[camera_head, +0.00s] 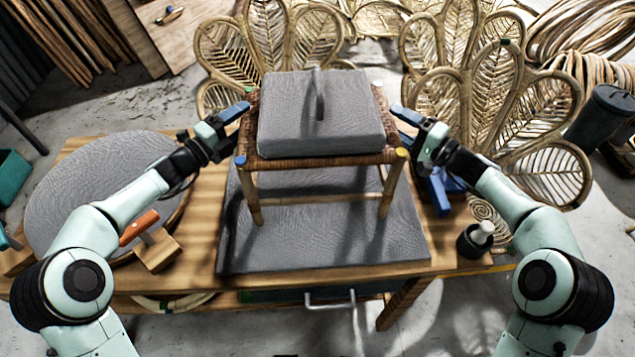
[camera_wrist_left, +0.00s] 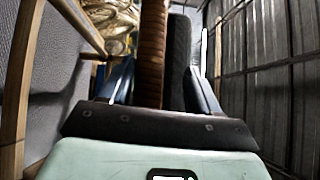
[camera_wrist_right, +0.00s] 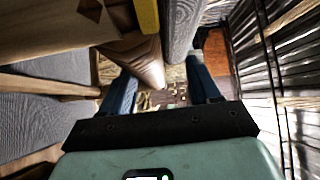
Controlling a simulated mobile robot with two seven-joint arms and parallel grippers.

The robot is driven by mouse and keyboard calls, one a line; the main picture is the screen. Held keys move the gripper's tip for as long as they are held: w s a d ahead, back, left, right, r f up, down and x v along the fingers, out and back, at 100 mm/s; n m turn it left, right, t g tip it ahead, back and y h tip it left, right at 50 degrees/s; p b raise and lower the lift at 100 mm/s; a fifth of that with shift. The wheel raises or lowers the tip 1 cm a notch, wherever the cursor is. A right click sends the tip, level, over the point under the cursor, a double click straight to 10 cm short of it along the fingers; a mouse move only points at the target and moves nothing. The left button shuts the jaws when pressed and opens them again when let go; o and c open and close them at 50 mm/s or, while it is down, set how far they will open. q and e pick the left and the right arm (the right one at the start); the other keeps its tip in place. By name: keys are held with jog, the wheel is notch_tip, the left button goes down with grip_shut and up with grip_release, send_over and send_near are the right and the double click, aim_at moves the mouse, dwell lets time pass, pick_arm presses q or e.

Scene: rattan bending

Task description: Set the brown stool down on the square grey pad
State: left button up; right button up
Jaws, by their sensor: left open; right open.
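The brown stool (camera_head: 320,159) has a woven seat, wooden legs and a thick grey cushion (camera_head: 330,115) on top. It stands upright over the square grey pad (camera_head: 330,250) on the table. Its two front feet appear to rest on the pad; the rear feet are hidden. My left gripper (camera_head: 222,122) is open at the seat's left side. In the left wrist view the woven seat edge (camera_wrist_left: 151,55) and cushion show between the fingers. My right gripper (camera_head: 415,125) is open at the right side. In the right wrist view a brown stool part (camera_wrist_right: 140,55) shows between the fingers.
A round grey cushion (camera_head: 90,185) and an orange-handled tool (camera_head: 138,227) lie at the table's left. A blue clamp (camera_head: 438,195) and a dark cup with a white-topped item (camera_head: 475,240) are at the right. Rattan chair backs (camera_head: 500,110) stand close behind the table.

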pick_arm(q)
jog(key=v, duration=1.2)
pick_arm(e)
jog(key=v, duration=1.2)
jog(key=shift+f, duration=0.1)
pick_arm(q)
jog(key=shift+s+a+p, duration=0.4)
jog(key=shift+a+p, duration=0.45)
jog(key=shift+a, duration=0.05)
jog(key=shift+s+a+p, duration=0.35)
jog(key=shift+a+p, duration=0.5)
jog(key=shift+a, duration=0.05)
jog(key=shift+s+a+p, duration=0.4)
jog(key=shift+a+p, duration=0.45)
jog(key=shift+a, duration=0.05)
pick_arm(e)
jog(key=shift+w+r, duration=0.1)
jog(key=shift+r, duration=1.35)
jog(key=shift+w+r, duration=0.15)
jog(key=shift+r, duration=1.3)
